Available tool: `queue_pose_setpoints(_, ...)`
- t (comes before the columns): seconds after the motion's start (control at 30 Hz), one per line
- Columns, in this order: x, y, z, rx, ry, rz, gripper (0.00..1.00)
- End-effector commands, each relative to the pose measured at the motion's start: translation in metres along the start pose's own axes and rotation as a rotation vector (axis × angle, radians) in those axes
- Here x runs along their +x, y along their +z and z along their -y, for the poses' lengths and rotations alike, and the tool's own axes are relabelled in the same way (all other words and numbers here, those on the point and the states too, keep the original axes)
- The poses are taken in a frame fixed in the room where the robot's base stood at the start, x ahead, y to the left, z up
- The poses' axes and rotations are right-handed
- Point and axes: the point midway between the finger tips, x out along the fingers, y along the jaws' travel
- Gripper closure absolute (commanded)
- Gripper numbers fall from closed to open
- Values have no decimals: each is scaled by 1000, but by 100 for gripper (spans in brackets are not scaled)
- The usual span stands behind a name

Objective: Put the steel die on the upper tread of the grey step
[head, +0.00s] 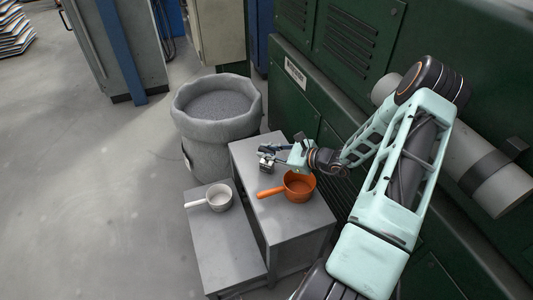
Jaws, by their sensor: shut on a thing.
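The grey step (290,222) stands at the centre of the head view, with a higher tread on the right and a lower tread (226,254) on the left. My gripper (269,156) is over the far end of the upper tread, reaching in from the right. It is shut on the steel die (265,163), a small shiny metal piece at its fingertips. The fingers partly hide the die. I cannot tell whether the die touches the tread or is held just above it.
An orange saucepan (299,187) sits on the upper tread, just in front of my gripper, its handle pointing left. A grey sack (216,140) stands behind the step. Green cabinets (345,60) are close behind the arm.

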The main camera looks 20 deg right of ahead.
Motion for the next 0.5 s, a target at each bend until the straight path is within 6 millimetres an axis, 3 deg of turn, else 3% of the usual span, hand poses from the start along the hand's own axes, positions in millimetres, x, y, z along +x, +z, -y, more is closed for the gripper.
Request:
queue_pose_setpoints(0.27, 1, 0, 0, -3, -1, 3, 100)
queue_pose_setpoints(0.3, 1, -1, 0, -1, 0, -1, 83)
queue_pose_setpoints(0.43, 0, -1, 0, -1, 0, -1, 69)
queue_pose_setpoints(0.5, 0, -1, 0, -1, 0, 0, 67)
